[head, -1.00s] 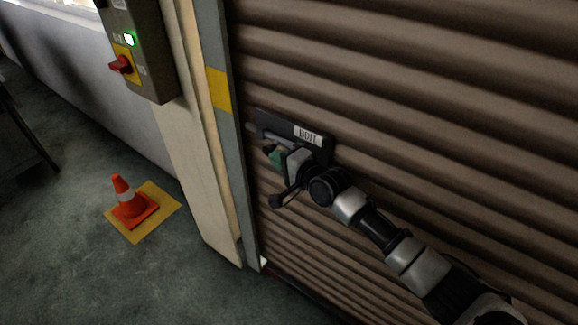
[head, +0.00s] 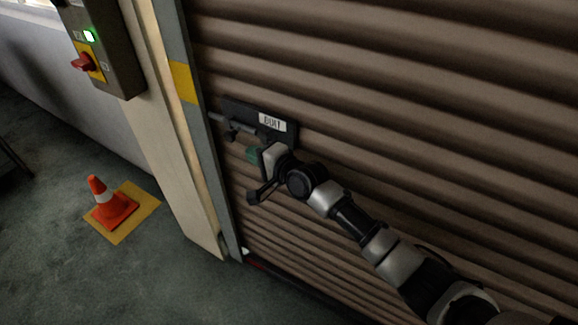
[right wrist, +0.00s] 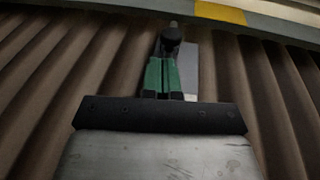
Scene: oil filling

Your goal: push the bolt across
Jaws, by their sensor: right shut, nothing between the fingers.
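The bolt (head: 221,118) is a grey rod on a dark plate labelled BOLT (head: 284,131), fixed to the brown corrugated shutter. Its left end reaches the grey door post; whether it enters the post cannot be told. A dark knob (head: 231,134) hangs from the rod, left of the label. My right gripper (head: 251,154), with green fingers, is shut and empty, just below and right of the knob. In the right wrist view the shut fingers (right wrist: 161,75) point at the knob (right wrist: 171,37), which partly overlaps their tips; contact is unclear. My left gripper is out of view.
The grey post (head: 200,125) with a yellow band edges the shutter. A control box (head: 112,60) with a red switch and a green light hangs at upper left. An orange cone (head: 108,205) stands on a yellow floor square. Floor around it is clear.

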